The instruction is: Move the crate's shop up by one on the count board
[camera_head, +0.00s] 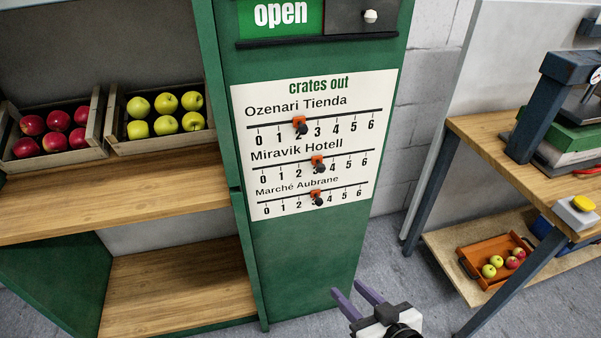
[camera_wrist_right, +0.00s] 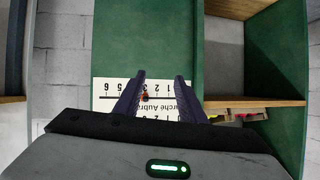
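The count board (camera_head: 384,88), headed "crates out", hangs on a green panel. Its Ozenari Tienda slider (camera_head: 299,121) is at 2. The Miravik Hotell slider (camera_head: 317,162) and the Marché Aubrane slider (camera_head: 315,194) are at 3. Each slider is orange with a dark knob. My right gripper (camera_head: 348,288) is open and empty, below the board and apart from it. In the right wrist view the board (camera_wrist_right: 102,88) is upside down beyond the open fingers (camera_wrist_right: 160,76), with one slider (camera_wrist_right: 146,97) between them. My left gripper is not in view.
A crate of red apples (camera_head: 58,158) and a crate of green-yellow apples (camera_head: 160,147) sit on the left shelf; no shop label is readable. An "open" sign (camera_head: 282,14) is above the board. At right, a workbench (camera_head: 490,140) has an orange tray (camera_head: 480,246) of apples below.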

